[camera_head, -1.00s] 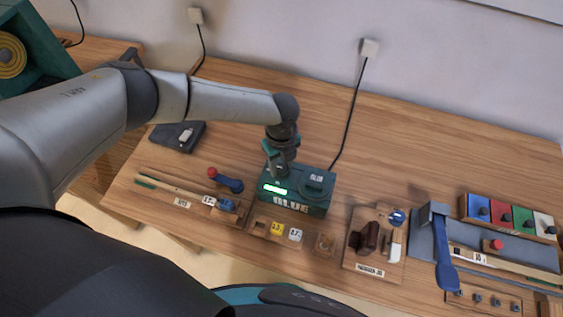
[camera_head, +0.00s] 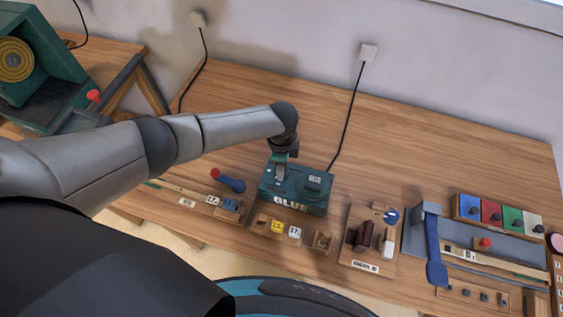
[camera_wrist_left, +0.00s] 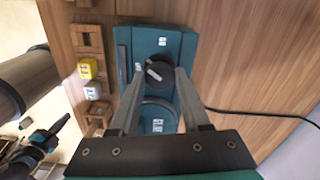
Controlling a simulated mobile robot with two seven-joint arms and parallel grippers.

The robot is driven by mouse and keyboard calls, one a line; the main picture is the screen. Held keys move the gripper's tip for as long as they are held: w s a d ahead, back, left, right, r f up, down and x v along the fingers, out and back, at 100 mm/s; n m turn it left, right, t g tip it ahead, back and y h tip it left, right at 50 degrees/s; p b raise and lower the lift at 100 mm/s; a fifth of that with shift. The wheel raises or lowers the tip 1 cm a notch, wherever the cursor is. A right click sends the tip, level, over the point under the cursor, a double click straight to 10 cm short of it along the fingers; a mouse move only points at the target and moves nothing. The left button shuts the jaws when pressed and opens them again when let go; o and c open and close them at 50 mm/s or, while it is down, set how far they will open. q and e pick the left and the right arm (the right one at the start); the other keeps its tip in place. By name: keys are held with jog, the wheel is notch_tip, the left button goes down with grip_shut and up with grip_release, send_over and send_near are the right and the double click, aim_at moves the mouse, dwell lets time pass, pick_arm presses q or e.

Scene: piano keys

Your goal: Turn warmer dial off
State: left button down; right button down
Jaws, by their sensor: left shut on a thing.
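The green glue warmer (camera_head: 312,202) stands on the wooden table, with "GLUE" lettering on its front and a round pot lid on top. In the left wrist view, its top face (camera_wrist_left: 182,45) carries the black round warmer dial (camera_wrist_left: 158,73) with a pale pointer mark. My left gripper (camera_head: 281,174) reaches down onto the warmer's left part. In the wrist view its two fingers (camera_wrist_left: 160,75) lie on either side of the dial and are shut on it. In the head view the gripper hides the dial. My right gripper is not in view.
Yellow and white blocks (camera_head: 277,227) sit in a wooden holder before the warmer. A blue tool with a red knob (camera_head: 228,182) lies to its left. A wooden board with a brown piece (camera_head: 361,237) is to the right. A black cable (camera_head: 348,115) runs behind.

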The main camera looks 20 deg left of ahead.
pick_arm(q)
jog(key=n+p, duration=0.1)
jog(key=n, duration=0.2)
jog(key=shift+n, duration=0.3)
jog(key=shift+n+p, duration=0.75)
jog(key=shift+n, duration=0.95)
jog(key=shift+c, duration=1.8)
grip_release()
jog(key=shift+r, duration=0.55)
notch_tip(320, 180, up, 14)
